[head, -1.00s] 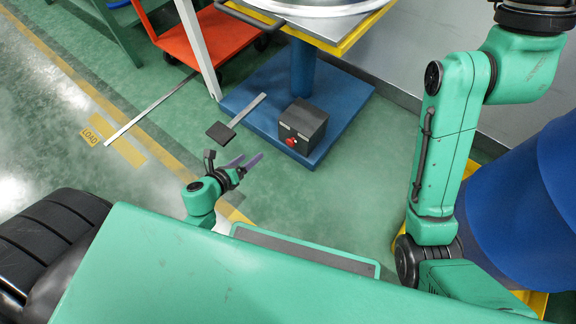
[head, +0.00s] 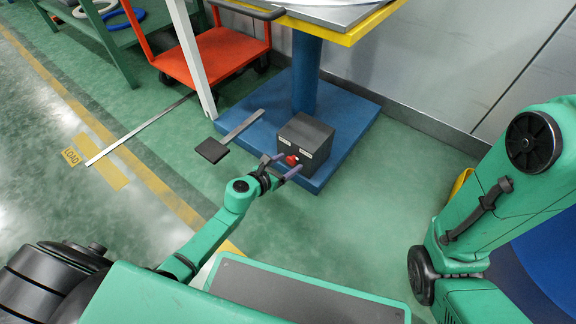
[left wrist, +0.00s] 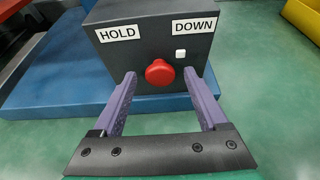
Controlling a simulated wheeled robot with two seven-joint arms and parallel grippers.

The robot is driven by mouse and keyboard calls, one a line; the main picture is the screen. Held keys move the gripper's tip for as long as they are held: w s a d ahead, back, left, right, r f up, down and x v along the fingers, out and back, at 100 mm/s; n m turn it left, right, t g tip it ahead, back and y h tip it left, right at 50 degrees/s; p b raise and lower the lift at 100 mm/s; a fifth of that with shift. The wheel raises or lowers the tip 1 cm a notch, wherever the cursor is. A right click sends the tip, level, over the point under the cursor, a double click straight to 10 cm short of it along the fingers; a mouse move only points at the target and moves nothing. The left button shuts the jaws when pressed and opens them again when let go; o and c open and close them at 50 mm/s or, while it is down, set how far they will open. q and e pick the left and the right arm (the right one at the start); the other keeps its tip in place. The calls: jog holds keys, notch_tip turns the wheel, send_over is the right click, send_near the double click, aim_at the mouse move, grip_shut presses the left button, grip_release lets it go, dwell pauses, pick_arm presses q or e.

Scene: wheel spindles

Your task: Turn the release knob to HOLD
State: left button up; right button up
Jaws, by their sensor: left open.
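The release knob (left wrist: 160,72) is a red round knob on the front face of a dark box (left wrist: 105,65). The box carries a HOLD label (left wrist: 118,34) at upper left and a DOWN label (left wrist: 194,25) at upper right. A small white mark (left wrist: 180,54) shows just above and right of the knob, below DOWN. In the head view the knob (head: 292,160) is on the near side of the box (head: 308,133). My left gripper (head: 279,168) is open, its purple fingers on either side of the knob; whether they touch it I cannot tell. My right gripper is not in view.
The box stands on a blue base plate (head: 345,112) with a blue column. A black pedal (head: 211,150) on a metal bar lies to its left. An orange cart (head: 205,56) stands behind left, and a yellow-edged table (head: 350,35) is above. Green floor in front is clear.

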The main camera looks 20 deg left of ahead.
pick_arm(q)
jog(key=shift+w+d+f, duration=0.1)
jog(key=shift+w, duration=0.2)
grip_shut()
